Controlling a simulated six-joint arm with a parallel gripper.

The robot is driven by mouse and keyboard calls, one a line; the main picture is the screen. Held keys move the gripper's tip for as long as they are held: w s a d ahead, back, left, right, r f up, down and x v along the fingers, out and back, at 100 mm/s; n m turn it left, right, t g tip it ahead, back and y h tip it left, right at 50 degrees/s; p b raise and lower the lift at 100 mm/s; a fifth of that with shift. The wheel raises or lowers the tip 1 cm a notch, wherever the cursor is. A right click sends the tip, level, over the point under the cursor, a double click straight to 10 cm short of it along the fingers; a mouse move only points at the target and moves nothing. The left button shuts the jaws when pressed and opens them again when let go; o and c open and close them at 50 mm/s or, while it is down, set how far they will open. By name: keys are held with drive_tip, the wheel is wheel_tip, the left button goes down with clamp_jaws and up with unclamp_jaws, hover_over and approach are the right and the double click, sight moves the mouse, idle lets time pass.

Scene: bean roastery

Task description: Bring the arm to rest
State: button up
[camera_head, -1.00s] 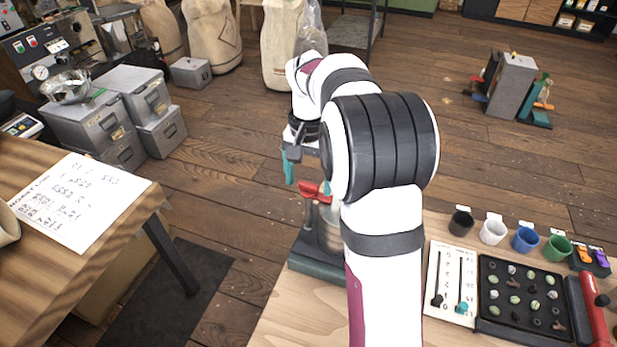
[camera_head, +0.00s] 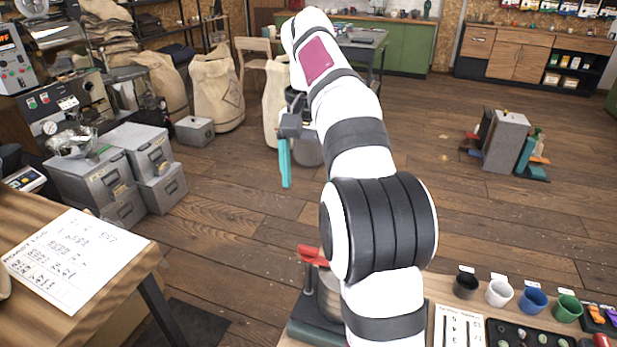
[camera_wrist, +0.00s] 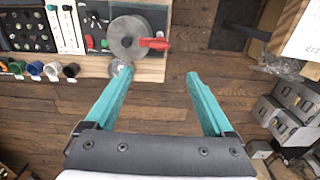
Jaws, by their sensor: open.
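My gripper (camera_wrist: 160,75) is open and empty, its two teal fingers spread apart in the wrist view. In the head view one teal finger (camera_head: 285,163) hangs down left of my white arm; the rest of the gripper is largely hidden by the arm. My arm is raised and stretched forward over the floor, beyond the workbench (camera_head: 458,292).
A grey device with a red lever (camera_head: 312,256) stands at the bench edge, partly behind my arm. Several small cups (camera_head: 499,292) and a black tray (camera_head: 520,335) are to its right. Metal boxes (camera_head: 100,165) stand left. A paper sheet (camera_head: 70,262) lies on the left table.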

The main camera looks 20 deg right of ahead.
idle(0.3)
drive_tip(key=s+a+f+n, duration=0.1)
drive_tip(key=s+a+f, duration=0.4)
drive_tip(key=s, duration=0.4)
drive_tip(key=s+a+f+n+y, duration=0.1)
drive_tip(key=s+a+f, duration=0.3)
drive_tip(key=s, duration=0.6)
drive_tip(key=s+a+f+n, duration=0.1)
drive_tip(key=s+a+f, duration=0.4)
drive_tip(key=s, duration=0.5)
drive_tip(key=shift+s+a+f+n+y, duration=0.15)
drive_tip(key=shift+a+f+n+y, duration=0.2)
drive_tip(key=shift+a, duration=0.25)
